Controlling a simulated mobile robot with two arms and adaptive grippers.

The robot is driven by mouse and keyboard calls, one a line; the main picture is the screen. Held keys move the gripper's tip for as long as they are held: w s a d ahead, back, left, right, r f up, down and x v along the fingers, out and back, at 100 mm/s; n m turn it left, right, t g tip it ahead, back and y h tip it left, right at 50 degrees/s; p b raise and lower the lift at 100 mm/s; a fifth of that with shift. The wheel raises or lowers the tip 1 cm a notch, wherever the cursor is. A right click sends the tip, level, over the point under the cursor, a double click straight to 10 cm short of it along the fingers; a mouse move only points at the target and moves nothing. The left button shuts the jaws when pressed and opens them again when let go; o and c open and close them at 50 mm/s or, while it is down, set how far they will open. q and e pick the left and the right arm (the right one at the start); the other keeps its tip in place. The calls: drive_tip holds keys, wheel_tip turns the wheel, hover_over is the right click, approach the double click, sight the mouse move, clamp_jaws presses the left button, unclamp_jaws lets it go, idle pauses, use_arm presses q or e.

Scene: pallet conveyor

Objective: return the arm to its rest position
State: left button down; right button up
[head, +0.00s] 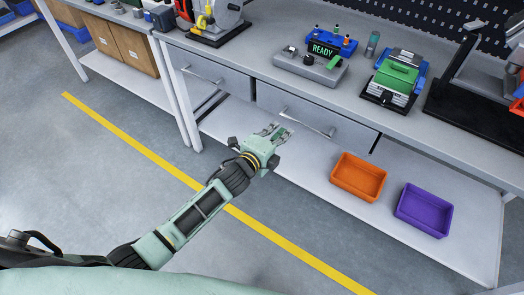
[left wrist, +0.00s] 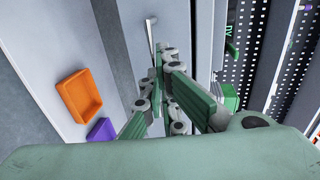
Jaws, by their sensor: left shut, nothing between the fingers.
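My left arm comes in from the left in the head view. My left gripper (head: 280,131) is in front of the workbench, close to the handle of the right drawer (head: 345,132) in the picture. I cannot tell whether it touches the handle. The green fingers also show in the left wrist view (left wrist: 164,62), shut with nothing held between them. My right gripper is not in view.
The workbench top (head: 250,60) holds a device with a READY display (head: 322,49) and a green-and-blue fixture (head: 396,78). An orange bin (head: 358,176) and a purple bin (head: 424,209) sit on the lower shelf. The floor left of the bench is clear.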

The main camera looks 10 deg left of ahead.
use_arm(q)
drive_tip(key=a+f+v, duration=0.1)
drive_tip(key=v, duration=0.6)
drive_tip(key=s+a+f+n+g+y, duration=0.1)
drive_tip(key=s+a+f+n+g, duration=0.3)
drive_tip(key=f, duration=0.6)
drive_tip(key=s+a+f+n+y, duration=0.25)
drive_tip(key=s+f, duration=0.25)
drive_tip(key=f, duration=0.5)
drive_tip(key=s+a+f+n+g+y, duration=0.1)
drive_tip(key=s+a+f+n+g, duration=0.25)
drive_tip(key=f, duration=0.65)
drive_tip(key=s+f+n+g, duration=0.2)
drive_tip(key=s+f, duration=0.3)
drive_tip(key=s, duration=0.6)
drive_tip(key=s+a+f+n+g, duration=0.1)
drive_tip(key=s+f+n, duration=0.3)
drive_tip(key=s, duration=0.8)
drive_tip(key=s+f+n+g, duration=0.3)
drive_tip(key=s+f, duration=0.4)
drive_tip(key=s, duration=0.5)
drive_tip(key=shift+a+n+y+p, duration=0.3)
drive_tip(key=shift+y+p, duration=0.05)
drive_tip(key=shift+y, duration=0.1)
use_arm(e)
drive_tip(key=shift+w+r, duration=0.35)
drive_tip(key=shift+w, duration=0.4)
